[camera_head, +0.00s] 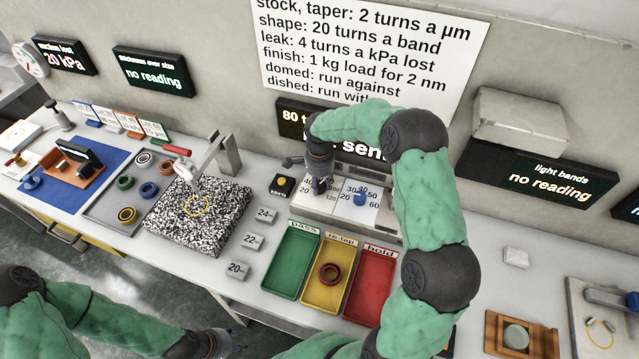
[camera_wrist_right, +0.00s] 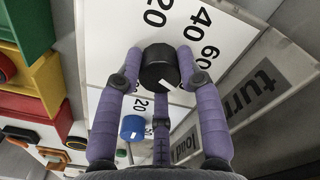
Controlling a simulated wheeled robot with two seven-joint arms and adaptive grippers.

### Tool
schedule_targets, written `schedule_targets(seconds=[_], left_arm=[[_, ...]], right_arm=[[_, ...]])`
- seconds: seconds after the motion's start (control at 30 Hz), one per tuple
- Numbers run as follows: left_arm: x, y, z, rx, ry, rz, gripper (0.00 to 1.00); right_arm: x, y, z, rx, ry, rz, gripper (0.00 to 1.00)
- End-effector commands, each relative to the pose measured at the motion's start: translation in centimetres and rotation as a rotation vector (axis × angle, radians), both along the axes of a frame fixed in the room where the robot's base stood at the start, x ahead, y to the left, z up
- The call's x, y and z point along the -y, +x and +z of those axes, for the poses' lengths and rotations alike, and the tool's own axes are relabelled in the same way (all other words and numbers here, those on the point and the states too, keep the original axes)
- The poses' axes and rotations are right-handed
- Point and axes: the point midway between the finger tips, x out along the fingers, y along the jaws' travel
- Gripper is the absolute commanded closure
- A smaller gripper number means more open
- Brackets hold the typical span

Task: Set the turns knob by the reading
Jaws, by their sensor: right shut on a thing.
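The turns knob is black with a white pointer mark. In the right wrist view the knob (camera_wrist_right: 158,66) sits between the purple fingers of my right gripper (camera_wrist_right: 160,80), which are closed around it. Its pointer mark faces the lower right of that view, and the dial shows 20, 40 and 60.
A rules sheet (camera_head: 365,45) reads "stock, taper: 2 turns a µm". The display (camera_head: 292,118) behind the panel shows "80 t..." and "sent", partly hidden by my right arm. Green (camera_head: 291,262), yellow and red trays lie in front. A speckled plate (camera_head: 200,215) stands left.

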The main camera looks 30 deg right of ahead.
Motion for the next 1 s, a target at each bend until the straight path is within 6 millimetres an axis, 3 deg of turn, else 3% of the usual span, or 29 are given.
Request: schedule_targets(seconds=[0.17, 0.2, 0.27, 0.67, 0.77, 1.0], left_arm=[[0.0, 0.0, 0.0, 0.000, 0.000, 0.000, 0.60], [0.0, 0.0, 0.0, 0.000, 0.000, 0.000, 0.60], [0.0, 0.0, 0.0, 0.000, 0.000, 0.000, 0.60], [0.0, 0.0, 0.0, 0.000, 0.000, 0.000, 0.60], [0.0, 0.0, 0.0, 0.000, 0.000, 0.000, 0.60], [0.0, 0.0, 0.0, 0.000, 0.000, 0.000, 0.60]], right_arm=[[0.1, 0.1, 0.1, 0.004, -0.002, 0.000, 0.95], [0.1, 0.1, 0.1, 0.004, -0.002, 0.000, 0.51], [0.1, 0.1, 0.1, 0.004, -0.002, 0.000, 0.39], [0.1, 0.1, 0.5, 0.002, -0.001, 0.001, 0.39], [0.1, 0.1, 1.5, 0.003, -0.002, 0.001, 0.39], [0.1, 0.1, 6.1, 0.006, -0.002, 0.001, 0.39]])
